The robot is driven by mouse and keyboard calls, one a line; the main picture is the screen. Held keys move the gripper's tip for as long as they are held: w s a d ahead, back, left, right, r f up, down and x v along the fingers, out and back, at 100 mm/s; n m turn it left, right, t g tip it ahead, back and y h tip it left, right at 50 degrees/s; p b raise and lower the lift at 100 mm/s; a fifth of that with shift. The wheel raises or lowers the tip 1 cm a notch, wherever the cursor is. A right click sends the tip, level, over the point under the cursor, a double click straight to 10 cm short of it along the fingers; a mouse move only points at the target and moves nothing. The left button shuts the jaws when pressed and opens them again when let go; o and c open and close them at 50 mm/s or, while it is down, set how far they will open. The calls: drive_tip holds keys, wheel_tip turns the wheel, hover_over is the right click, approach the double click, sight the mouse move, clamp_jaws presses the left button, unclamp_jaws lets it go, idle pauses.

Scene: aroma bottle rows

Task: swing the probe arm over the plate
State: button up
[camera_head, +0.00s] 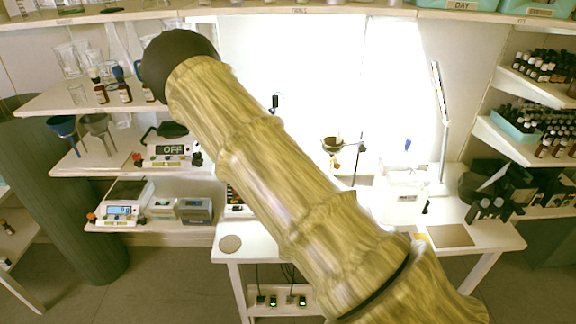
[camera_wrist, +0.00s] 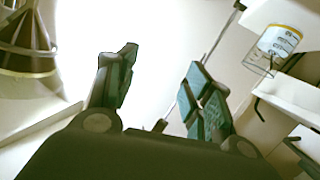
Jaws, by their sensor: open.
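My gripper (camera_wrist: 163,62) is open in the wrist view, with teal pads on both fingers and nothing clearly held between them. A thin grey rod (camera_wrist: 220,36) runs diagonally behind the right finger; I cannot tell whether it is the probe arm or whether it touches the finger. In the head view my own arm crosses the middle and hides much of the bench, and my gripper does not show. A small dark upright piece (camera_head: 275,102) shows above my arm; I cannot tell what it is. I cannot identify the plate in either view.
The white bench (camera_head: 480,230) holds a stand (camera_head: 357,160) beside a dark bowl (camera_head: 332,144). Bottle shelves (camera_head: 530,90) are at right, scales and glassware on shelves (camera_head: 150,178) at left. The wrist view shows a yellow-banded container (camera_wrist: 280,42) and a dark cone-shaped vessel (camera_wrist: 27,45).

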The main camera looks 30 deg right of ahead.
drive_tip(key=shift+s+a+f+n, duration=0.25)
drive_tip(key=shift+s+f+n, duration=0.05)
drive_tip(key=shift+s+f, duration=0.75)
drive_tip(key=shift+w, duration=0.1)
